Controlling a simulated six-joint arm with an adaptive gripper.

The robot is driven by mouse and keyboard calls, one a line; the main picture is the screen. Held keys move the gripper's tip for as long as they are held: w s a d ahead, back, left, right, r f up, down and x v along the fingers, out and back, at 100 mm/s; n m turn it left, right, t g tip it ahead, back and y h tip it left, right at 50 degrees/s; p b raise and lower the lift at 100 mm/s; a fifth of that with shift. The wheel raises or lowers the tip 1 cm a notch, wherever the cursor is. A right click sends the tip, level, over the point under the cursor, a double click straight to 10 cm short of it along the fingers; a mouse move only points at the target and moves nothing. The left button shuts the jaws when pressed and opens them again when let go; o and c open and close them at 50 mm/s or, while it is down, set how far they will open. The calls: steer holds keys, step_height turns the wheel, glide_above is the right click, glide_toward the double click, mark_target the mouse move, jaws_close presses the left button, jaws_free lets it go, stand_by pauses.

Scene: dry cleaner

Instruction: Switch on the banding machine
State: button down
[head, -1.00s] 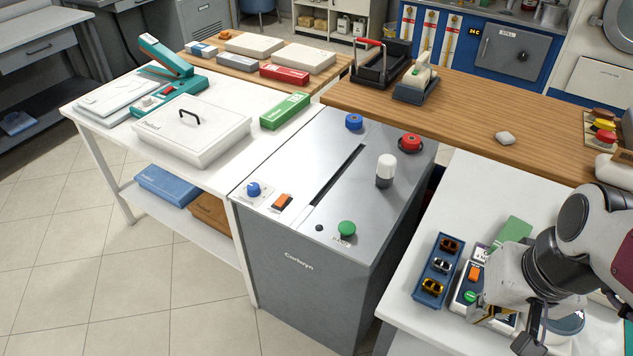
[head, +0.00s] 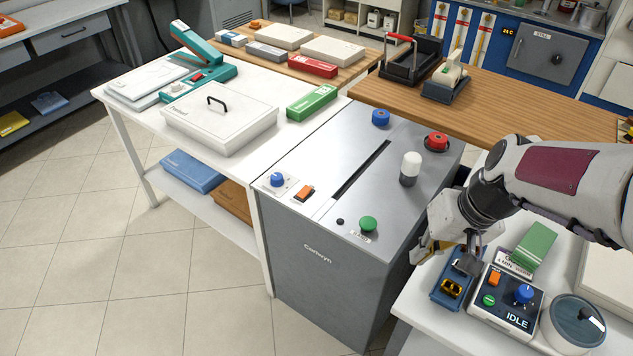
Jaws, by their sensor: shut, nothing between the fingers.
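A large grey floor-standing machine (head: 300,225) with a long dark slot in its top stands in the middle. Its top carries an orange rocker switch (head: 304,194), a blue knob (head: 277,180), a green button (head: 368,223), a blue button (head: 380,117), a red mushroom button (head: 436,141) and a white-capped lamp (head: 411,165) that looks unlit. The label by the green button is too small to read surely. My gripper (head: 445,257) is shut and empty, low over the blue tray, right of the grey machine. Its fingertips are partly hidden.
The blue tray (head: 440,297) holds small metal parts. Beside it is a control box (head: 480,312) reading IDLE, with its own orange switch, green button and blue knob. A green block (head: 537,240) and round tin (head: 575,325) stand nearby. The white table (head: 262,145) is at left.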

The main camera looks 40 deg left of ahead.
steer(key=w+a+f+n+y, duration=0.1)
steer(key=w+a+f+n, duration=0.15)
steer(key=a, duration=0.45)
steer(key=w+a+f+n+y, duration=0.1)
steer(key=w+a+f+n, duration=0.1)
steer(key=a+f, duration=0.35)
steer(key=w+a+f+n+y, duration=0.1)
steer(key=w+a+f+n, duration=0.15)
steer(key=a, duration=0.65)
steer(key=w+a+r+n+t+y, duration=0.1)
steer(key=w+a+r+n+y, duration=0.1)
steer(key=w+a+r+n, duration=0.3)
steer(key=shift+w+a+r+t, duration=0.15)
steer(key=shift+w+a+t, duration=0.15)
steer(key=shift+w+a, duration=1.05)
steer(key=shift+s+a, duration=0.15)
steer(key=shift+s, duration=0.05)
steer(key=shift+a, duration=0.1)
glide_above(304, 192)
steer(key=w+d, duration=0.1)
steer(key=d, duration=0.1)
steer(key=shift+f, duration=3.5)
steer(key=shift+w+f, duration=0.25)
steer(key=shift+f, duration=0.75)
steer(key=shift+w+f, duration=0.2)
steer(key=shift+f, duration=0.75)
steer(key=shift+f, duration=0.15)
